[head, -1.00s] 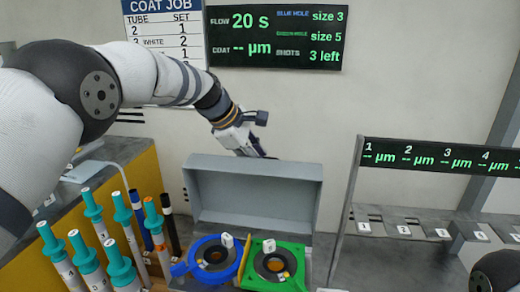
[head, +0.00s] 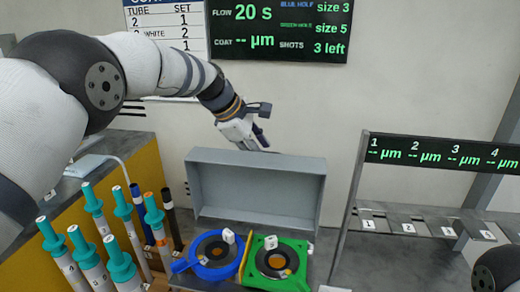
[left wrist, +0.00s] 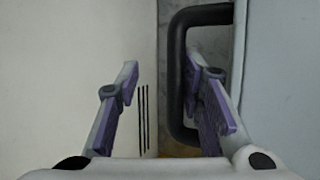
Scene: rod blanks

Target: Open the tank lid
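The tank lid (head: 257,185) is a grey, shallow box-like panel standing upright, hollow side towards me, behind the blue and green holders. My left gripper (head: 264,141) is behind the lid's top edge in the head view. In the left wrist view, my left gripper (left wrist: 165,105) is open, fingers wide apart. A black bar handle (left wrist: 177,75) beside the pale lid surface shows between the fingers; the right finger overlaps its loop. No grip on it shows. My right gripper is out of view; only a dark part of my right arm shows at the lower right.
A blue holder (head: 214,270) and a green holder (head: 293,284) sit in front of the lid. Several teal-capped tubes (head: 118,262) and pens stand at the left. A rack with numbered slots (head: 403,228) stands at the right. The wall behind carries signs.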

